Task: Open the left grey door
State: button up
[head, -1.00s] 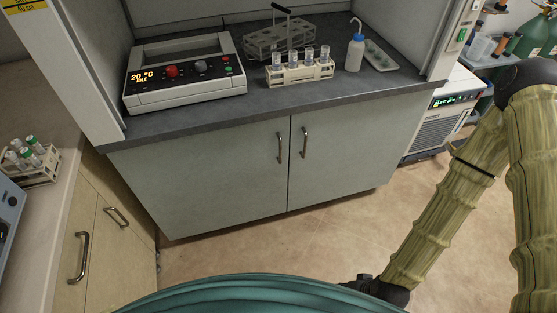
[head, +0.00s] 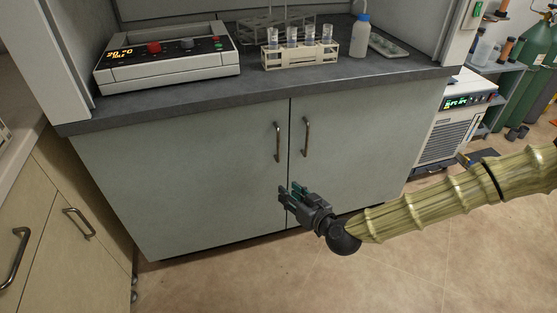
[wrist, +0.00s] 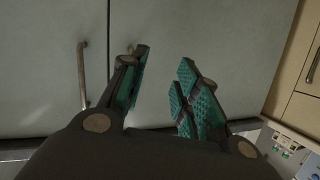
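The left grey door (head: 190,175) is closed, flush with the right grey door (head: 350,140). Its vertical metal handle (head: 277,142) is near the middle seam. My gripper (head: 288,194) is open and empty, its fingers pointing left, below the handle in the head view and in front of the doors. The wrist view appears upside down, with the left door (wrist: 225,50) on the right side. There the fingers (wrist: 162,75) are apart with nothing between them, and one finger mostly hides the left handle. The right door's handle (wrist: 83,75) shows beside that finger.
The dark worktop (head: 200,112) overhangs the doors and carries a control unit (head: 170,65), a tube rack (head: 300,55) and a wash bottle (head: 361,38). Beige cabinets (head: 60,240) stand at the left. A white machine (head: 450,125) stands at the right. The floor in front is clear.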

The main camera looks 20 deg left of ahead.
aim_at(279, 146)
jog(key=w+a+r+n+t+y+b, duration=0.1)
jog(key=w+r+t+b, duration=0.2)
jog(key=w+r+b, duration=0.3)
jog(key=x, duration=1.1)
jog(key=shift+w+f, duration=0.15)
jog(key=shift+w, duration=0.35)
jog(key=shift+d, duration=0.1)
grip_shut()
